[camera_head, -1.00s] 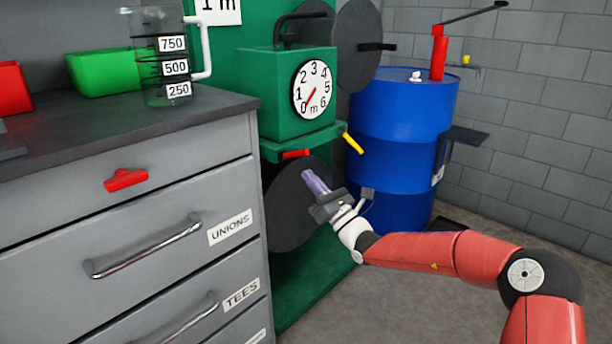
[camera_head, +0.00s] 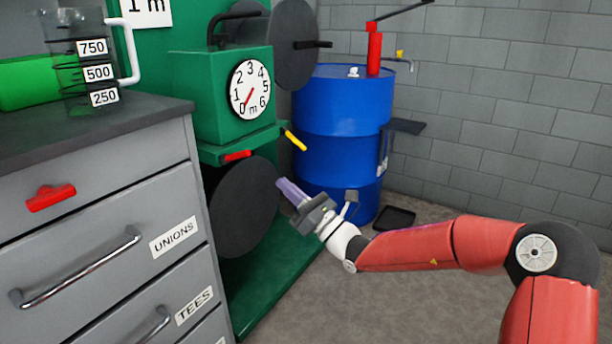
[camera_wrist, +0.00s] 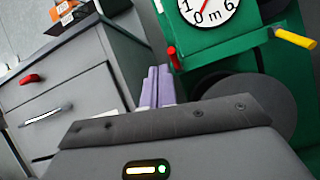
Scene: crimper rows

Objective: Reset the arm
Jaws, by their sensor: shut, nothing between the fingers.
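My gripper (camera_head: 289,189) has pale purple fingers, shut together with nothing between them. In the head view it is at the end of my red arm, in front of the green machine and the blue drum. The fingers point up and left, near the right edge of a dark round disc (camera_head: 243,205). The wrist view shows the fingers (camera_wrist: 157,87) side by side, with the grey drawer cabinet to their left and the green machine with its dial to their right. I cannot tell whether the fingertips touch anything, but no contact shows.
The grey cabinet (camera_head: 100,222) with labelled drawers stands at left, a measuring jug (camera_head: 88,60) on top. The green machine (camera_head: 206,121) has red and yellow handles. A blue drum (camera_head: 338,125) stands behind the gripper. Open floor (camera_head: 400,290) lies in front.

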